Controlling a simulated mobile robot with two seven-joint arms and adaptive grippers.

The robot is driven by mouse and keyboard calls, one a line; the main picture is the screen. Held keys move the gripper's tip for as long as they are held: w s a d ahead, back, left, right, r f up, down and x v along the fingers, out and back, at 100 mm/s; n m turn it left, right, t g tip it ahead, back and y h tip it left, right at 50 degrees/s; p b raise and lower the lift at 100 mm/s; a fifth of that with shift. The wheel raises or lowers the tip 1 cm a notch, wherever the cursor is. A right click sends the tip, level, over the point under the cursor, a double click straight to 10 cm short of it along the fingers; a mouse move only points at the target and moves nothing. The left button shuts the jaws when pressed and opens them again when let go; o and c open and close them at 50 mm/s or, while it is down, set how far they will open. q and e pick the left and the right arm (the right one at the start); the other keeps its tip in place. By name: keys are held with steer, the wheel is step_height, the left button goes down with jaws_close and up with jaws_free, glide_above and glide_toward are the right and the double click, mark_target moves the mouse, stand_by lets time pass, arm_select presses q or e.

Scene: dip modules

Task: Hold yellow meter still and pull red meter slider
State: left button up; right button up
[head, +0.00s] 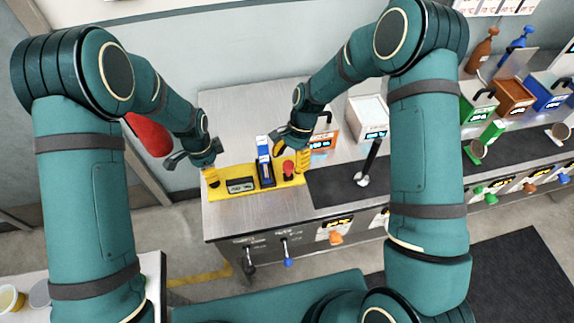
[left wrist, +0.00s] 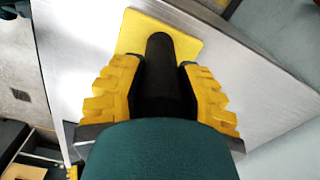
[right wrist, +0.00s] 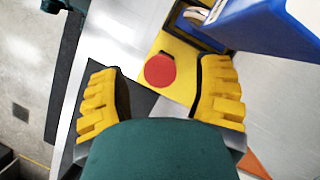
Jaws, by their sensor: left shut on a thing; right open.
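The yellow meter (head: 222,193) lies on the metal counter, with a dark display, a blue upright piece (head: 263,150) and a red round knob (head: 289,167) at its right end. My left gripper (head: 209,173) is shut on a black post (left wrist: 172,60) at the meter's left end; the yellow plate (left wrist: 143,22) shows beyond the post in the left wrist view. My right gripper (head: 292,156) is open at the red knob. In the right wrist view the knob (right wrist: 160,71) lies between the spread yellow fingers, nearer the left wrist-view finger's side than the blue piece (right wrist: 265,40), without visible contact.
The metal counter (head: 240,212) has a dark mat (head: 340,190) right of the meter. An orange device (head: 323,142), a white box (head: 368,117) and a black-handled tool (head: 363,180) stand farther right. Knobs line the counter's front. Dispensers stand at far right.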

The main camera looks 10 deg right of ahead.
steer(key=v, duration=0.9)
steer(key=shift+r, duration=0.15)
arm_select(q)
steer(key=o, duration=1.2)
steer(key=shift+r+p, duration=1.45)
steer(key=shift+r, duration=3.05)
arm_select(e)
step_height(320, 180, up, 3)
steer(key=shift+f, duration=0.15)
arm_select(q)
steer(key=shift+f, duration=0.1)
arm_select(e)
steer(key=shift+f, duration=0.1)
